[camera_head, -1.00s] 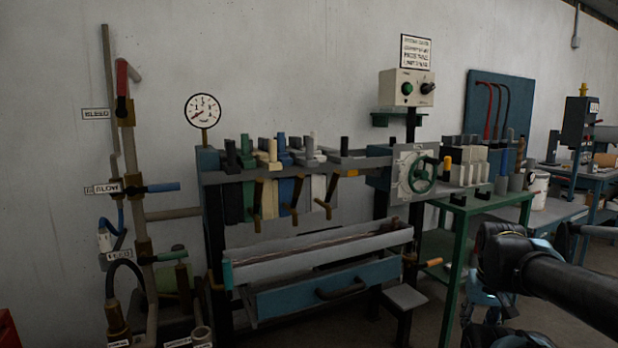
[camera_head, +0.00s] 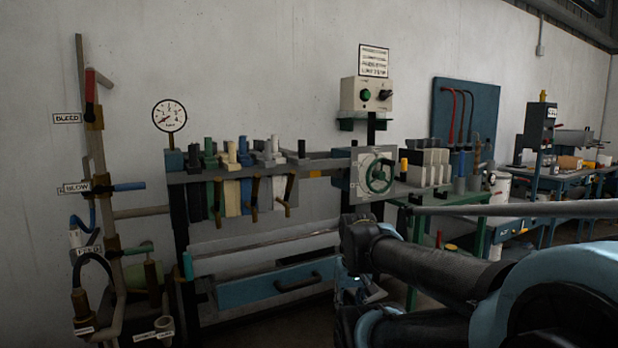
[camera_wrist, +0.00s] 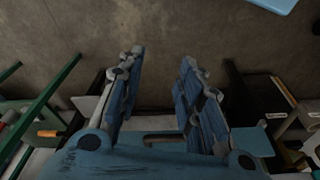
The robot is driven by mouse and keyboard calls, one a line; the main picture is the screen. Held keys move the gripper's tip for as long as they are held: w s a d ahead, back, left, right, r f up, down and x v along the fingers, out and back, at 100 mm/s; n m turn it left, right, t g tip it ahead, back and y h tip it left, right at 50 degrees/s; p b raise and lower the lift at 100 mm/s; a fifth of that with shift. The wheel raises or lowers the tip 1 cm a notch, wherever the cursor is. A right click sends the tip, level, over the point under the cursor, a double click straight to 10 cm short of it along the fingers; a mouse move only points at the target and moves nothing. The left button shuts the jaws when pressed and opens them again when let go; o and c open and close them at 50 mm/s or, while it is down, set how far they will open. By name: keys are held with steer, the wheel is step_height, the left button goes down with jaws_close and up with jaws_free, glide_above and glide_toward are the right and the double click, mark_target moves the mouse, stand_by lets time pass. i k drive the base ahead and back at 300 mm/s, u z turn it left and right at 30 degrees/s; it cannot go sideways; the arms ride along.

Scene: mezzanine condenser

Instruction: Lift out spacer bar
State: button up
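The rack (camera_head: 182,177) stands against the wall with several coloured hanging plates, including a green one (camera_head: 214,200) and a white one (camera_head: 232,198), with dark, green, white, blue and grey upright handles on top. A dark upright grip (camera_head: 301,150) stands on the rack's rail right of them. I cannot tell for sure which piece is the spacer bar. My gripper (camera_wrist: 161,57) is open in the wrist view, its two blue fingers apart with nothing held between them, over bare floor.
A grey trough and blue drawer with a dark handle (camera_head: 298,282) sit below the rack. A handwheel (camera_head: 379,175) is at its right end. A green table (camera_head: 478,210) stands further right. Valve pipes (camera_head: 98,170) stand at left. The wrist view shows an orange handle (camera_wrist: 48,133).

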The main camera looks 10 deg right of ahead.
mark_target(323, 173)
steer(key=u, duration=1.55)
steer(key=k, duration=1.05)
steer(key=z, duration=0.95)
steer(key=i, duration=1)
steer(key=u, duration=0.05)
